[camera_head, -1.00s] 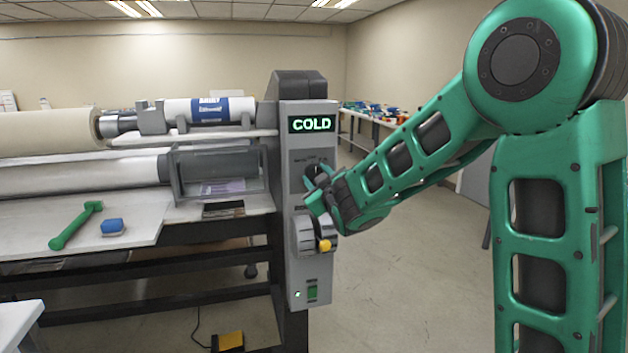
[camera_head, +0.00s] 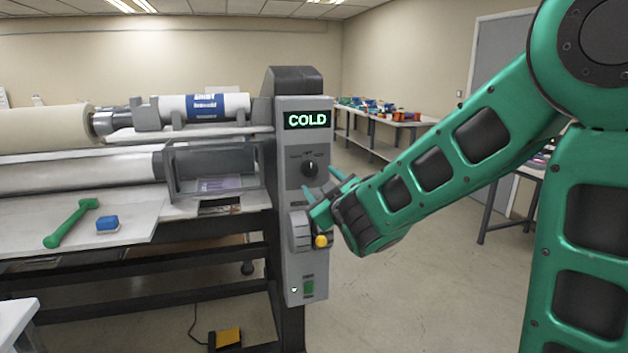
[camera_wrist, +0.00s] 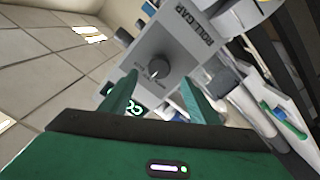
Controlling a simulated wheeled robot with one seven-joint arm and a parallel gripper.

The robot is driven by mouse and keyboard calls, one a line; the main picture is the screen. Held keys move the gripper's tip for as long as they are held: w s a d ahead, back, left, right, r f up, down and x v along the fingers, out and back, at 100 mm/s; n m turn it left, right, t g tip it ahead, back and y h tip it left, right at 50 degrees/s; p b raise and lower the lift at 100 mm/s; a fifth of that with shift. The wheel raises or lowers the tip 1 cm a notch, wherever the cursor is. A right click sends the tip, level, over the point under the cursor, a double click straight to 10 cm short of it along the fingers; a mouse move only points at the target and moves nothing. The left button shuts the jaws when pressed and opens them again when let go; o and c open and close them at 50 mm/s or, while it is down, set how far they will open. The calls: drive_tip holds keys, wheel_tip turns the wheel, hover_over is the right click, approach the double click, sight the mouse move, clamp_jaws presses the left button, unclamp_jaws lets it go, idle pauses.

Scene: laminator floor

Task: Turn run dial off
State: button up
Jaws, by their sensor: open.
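The run dial appears to be the black round knob (camera_head: 310,167) on the grey control panel (camera_head: 312,262), below the lit "COLD" display (camera_head: 307,120). Its fine labels are too small to read. In the wrist view the black knob (camera_wrist: 154,73) with a pale pointer line lies just beyond the fingertips. My gripper (camera_head: 320,192) is open and empty, in front of the panel, a little below the knob and apart from it. Below the knob is a large grey wheel (camera_head: 299,231) with a yellow knob (camera_head: 321,241), partly behind my gripper.
A laminator with rollers stands left of the panel. A green tool (camera_head: 71,223) and a blue block (camera_head: 107,224) lie on its bed. A yellow-and-black pedal (camera_head: 227,339) is on the floor. A table (camera_head: 375,119) with items stands behind. Floor to the right is clear.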

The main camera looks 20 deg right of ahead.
drive_tip(key=shift+s, duration=1.25)
drive_tip(key=s+d+f+m+g+h, duration=0.2)
drive_tip(key=s+d+f+m+g, duration=0.25)
drive_tip(key=s+d, duration=0.35)
drive_tip(key=s+d+f+m+g+h, duration=0.3)
drive_tip(key=s+d+f+g, duration=0.25)
drive_tip(key=d, duration=0.55)
drive_tip(key=s+a+f+m+g+y, duration=0.1)
drive_tip(key=s+g, duration=0.3)
drive_tip(key=s, duration=0.9)
drive_tip(key=s+a+f+m+g+y, duration=0.1)
drive_tip(key=s+f+m+g+y, duration=0.3)
drive_tip(key=s, duration=0.9)
drive_tip(key=shift+f+m, duration=0.35)
